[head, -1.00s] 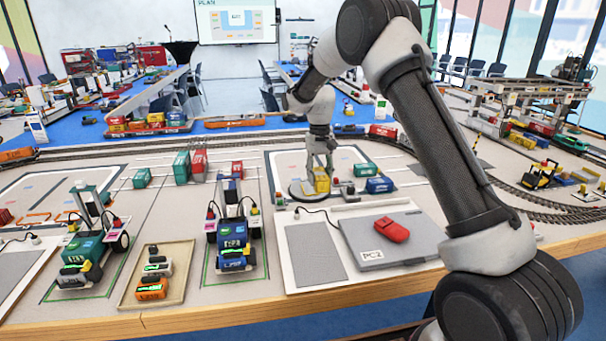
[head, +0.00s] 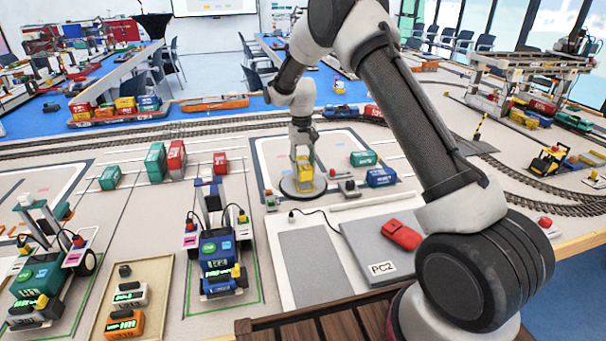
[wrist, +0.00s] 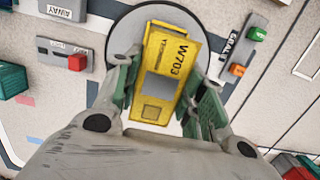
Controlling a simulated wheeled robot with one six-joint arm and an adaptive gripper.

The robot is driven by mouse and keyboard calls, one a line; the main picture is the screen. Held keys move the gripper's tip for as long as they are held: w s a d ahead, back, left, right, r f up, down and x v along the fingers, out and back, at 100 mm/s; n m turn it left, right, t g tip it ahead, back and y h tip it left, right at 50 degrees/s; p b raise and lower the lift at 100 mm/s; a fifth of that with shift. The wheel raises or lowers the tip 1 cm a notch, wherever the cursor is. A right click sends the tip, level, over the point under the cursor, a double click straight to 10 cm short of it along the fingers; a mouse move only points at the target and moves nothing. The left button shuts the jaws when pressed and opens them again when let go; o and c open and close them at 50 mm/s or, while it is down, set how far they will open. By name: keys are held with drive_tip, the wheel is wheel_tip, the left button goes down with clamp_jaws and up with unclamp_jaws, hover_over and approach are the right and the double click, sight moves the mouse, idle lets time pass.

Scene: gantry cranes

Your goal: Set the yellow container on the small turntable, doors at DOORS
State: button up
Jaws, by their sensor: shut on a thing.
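The yellow container (head: 305,174), marked W703, is between the fingers of my gripper (wrist: 168,82), which is shut on it. It also shows in the wrist view (wrist: 176,52), its long side slightly tilted from the picture's vertical. The small round turntable (head: 288,189) is directly under it; its grey disc and dark rim show around the container in the wrist view (wrist: 124,36). The container appears at disc level, but I cannot tell whether it rests on the disc or hangs just above. I cannot make out a DOORS mark or which end has the doors.
Beside the turntable are a panel with a red button (wrist: 76,62), an AWAY label (wrist: 60,10) and a SEAL block with green and orange buttons (wrist: 247,52). Green (head: 363,158) and blue (head: 381,177) containers stand to the right.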

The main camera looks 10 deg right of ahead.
drive_tip(key=shift+f, duration=1.75)
drive_tip(key=shift+f, duration=0.15)
drive_tip(key=o, duration=1)
drive_tip(key=shift+o, duration=0.2)
